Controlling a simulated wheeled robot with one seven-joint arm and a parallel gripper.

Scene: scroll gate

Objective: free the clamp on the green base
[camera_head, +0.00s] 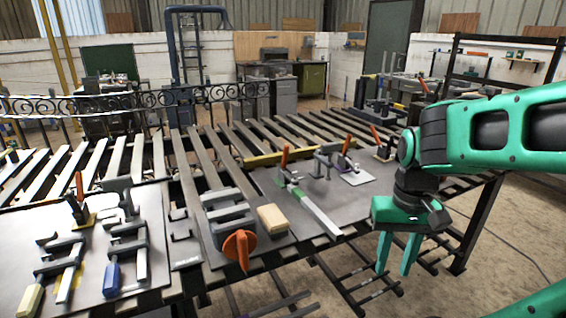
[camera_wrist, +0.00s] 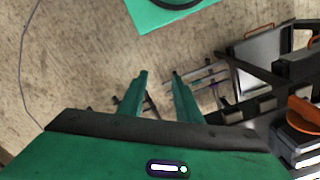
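Whether the clamp presses on the bar is too small to tell. My gripper (camera_head: 397,256) is right of the clamp and nearer the camera, past the table's front edge, pointing down. In the wrist view, its two green fingers (camera_wrist: 160,85) are apart with nothing between them, above the floor.
More clamps with orange handles stand at the plate's right (camera_head: 348,146) and on the left plate (camera_head: 80,187). A large orange knob (camera_head: 240,247) and a wooden block (camera_head: 272,218) lie left of the bar. C-clamps (camera_head: 128,255) crowd the left plate.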

